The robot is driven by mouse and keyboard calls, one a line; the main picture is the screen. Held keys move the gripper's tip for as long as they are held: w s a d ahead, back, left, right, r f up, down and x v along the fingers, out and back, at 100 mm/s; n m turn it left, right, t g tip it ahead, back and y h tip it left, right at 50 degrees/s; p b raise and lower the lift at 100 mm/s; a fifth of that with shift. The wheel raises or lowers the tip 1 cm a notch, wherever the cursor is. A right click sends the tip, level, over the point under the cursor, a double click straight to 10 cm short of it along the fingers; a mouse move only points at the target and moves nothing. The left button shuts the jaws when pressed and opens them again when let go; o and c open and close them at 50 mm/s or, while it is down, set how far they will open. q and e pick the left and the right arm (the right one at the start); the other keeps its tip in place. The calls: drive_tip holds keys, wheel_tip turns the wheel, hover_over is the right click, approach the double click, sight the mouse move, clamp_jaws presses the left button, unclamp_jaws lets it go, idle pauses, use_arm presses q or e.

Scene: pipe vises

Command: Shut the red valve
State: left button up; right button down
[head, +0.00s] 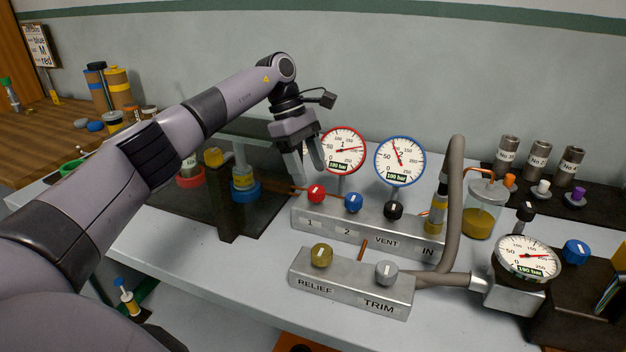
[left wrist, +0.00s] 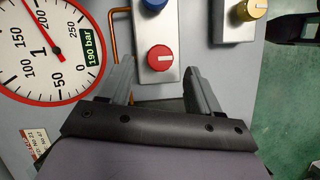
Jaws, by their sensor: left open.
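The red valve (head: 316,194) is a round red knob with a white mark, on top of the metal manifold block (head: 375,225) above label 1. My left gripper (head: 308,180) is open and empty, pointing down just above and beside the red valve. In the left wrist view the red valve (left wrist: 160,58) lies beyond the fingertips, roughly between the two fingers (left wrist: 157,70), apart from them. The red-rimmed gauge 1 (head: 343,150) stands behind the valve; it also shows in the left wrist view (left wrist: 42,50). My right gripper is not in view.
A blue knob (head: 353,202) and a black VENT knob (head: 394,210) share the block. The blue-rimmed gauge 2 (head: 400,160) stands behind. The RELIEF and TRIM block (head: 350,284) lies in front. A grey hose (head: 455,200) rises at the right. A dark glass-sided case is at left.

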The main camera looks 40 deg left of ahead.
use_arm(q)
drive_tip(key=shift+v, duration=1.7)
